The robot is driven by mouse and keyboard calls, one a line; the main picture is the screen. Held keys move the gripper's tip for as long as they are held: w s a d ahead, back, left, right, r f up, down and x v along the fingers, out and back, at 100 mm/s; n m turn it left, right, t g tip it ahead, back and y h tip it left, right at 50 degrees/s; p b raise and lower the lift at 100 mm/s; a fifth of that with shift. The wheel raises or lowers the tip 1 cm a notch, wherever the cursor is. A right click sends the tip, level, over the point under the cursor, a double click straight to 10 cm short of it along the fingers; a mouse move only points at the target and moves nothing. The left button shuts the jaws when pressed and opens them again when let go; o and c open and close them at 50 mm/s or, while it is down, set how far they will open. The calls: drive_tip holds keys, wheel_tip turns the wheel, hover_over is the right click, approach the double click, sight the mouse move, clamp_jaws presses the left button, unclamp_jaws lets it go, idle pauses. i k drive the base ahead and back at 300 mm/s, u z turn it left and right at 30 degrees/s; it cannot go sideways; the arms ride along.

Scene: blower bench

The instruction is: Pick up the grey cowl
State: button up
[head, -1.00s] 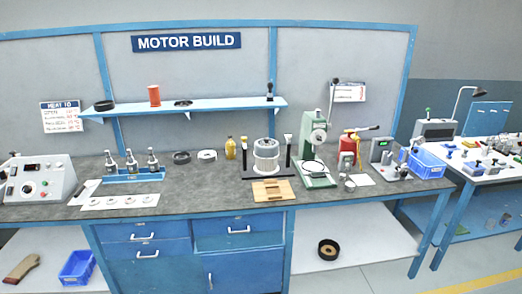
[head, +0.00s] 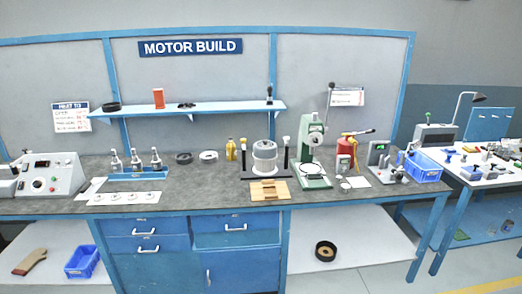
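I cannot tell for sure which thing is the grey cowl. A grey, drum-shaped part (head: 264,158) stands upright in a dark fixture (head: 245,177) with two posts, at the middle of the bench. A pale ring-shaped part (head: 208,156) and a dark grey ring-shaped part (head: 183,158) lie on the bench to its left. My gripper is not in view.
On the workbench (head: 210,189), a yellow bottle (head: 231,149) stands left of the fixture and a green press (head: 313,160) right of it. A wooden block (head: 269,190) lies in front. A blue bin (head: 423,167) is at the right end. A shelf (head: 225,107) runs above.

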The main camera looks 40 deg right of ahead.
sight(259, 152)
drive_tip(key=z, duration=0.1)
drive_tip(key=i, duration=0.95)
drive_tip(key=u, duration=0.05)
